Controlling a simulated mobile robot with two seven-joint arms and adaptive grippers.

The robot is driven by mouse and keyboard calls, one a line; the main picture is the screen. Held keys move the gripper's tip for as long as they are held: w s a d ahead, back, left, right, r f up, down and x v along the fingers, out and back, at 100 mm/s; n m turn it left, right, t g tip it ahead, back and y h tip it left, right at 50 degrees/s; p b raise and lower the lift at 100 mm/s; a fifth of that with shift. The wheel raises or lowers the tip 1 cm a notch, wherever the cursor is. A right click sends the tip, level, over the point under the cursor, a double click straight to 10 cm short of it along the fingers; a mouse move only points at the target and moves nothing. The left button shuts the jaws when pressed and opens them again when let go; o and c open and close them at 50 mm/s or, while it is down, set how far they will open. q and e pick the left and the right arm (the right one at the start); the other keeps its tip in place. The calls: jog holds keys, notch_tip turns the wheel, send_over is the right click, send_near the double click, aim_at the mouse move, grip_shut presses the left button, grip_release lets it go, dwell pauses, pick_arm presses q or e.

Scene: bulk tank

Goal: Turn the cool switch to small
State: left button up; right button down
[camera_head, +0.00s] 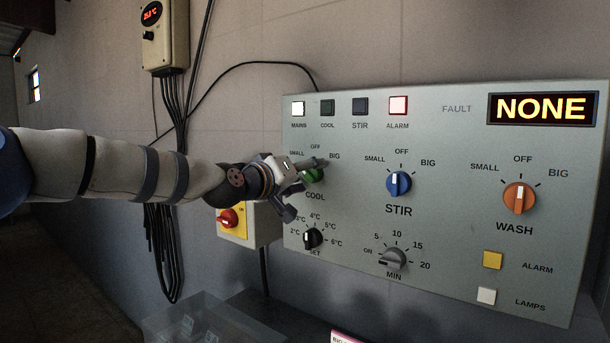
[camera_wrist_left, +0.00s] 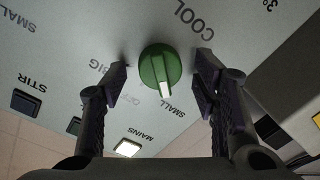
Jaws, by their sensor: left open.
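The green COOL knob (camera_head: 313,175) is on the left part of the grey control panel (camera_head: 450,240), partly covered by my left gripper (camera_head: 305,187) in the head view. In the left wrist view the knob (camera_wrist_left: 160,67) shows whole, with its white pointer mark aimed toward the SMALL label (camera_wrist_left: 170,108). My left gripper (camera_wrist_left: 161,76) is open, with one finger on each side of the knob and a visible gap at both sides. The COOL lamp (camera_head: 327,107) is dark. My right gripper is in neither view.
The blue STIR knob (camera_head: 399,184) and orange WASH knob (camera_head: 519,197) are to the right. The black SET knob (camera_head: 312,238) is just below. A yellow box with a red switch (camera_head: 231,218) is below my left wrist. Cables (camera_head: 160,240) hang behind my arm.

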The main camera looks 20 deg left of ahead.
pick_arm(q)
jog(key=v, duration=1.2)
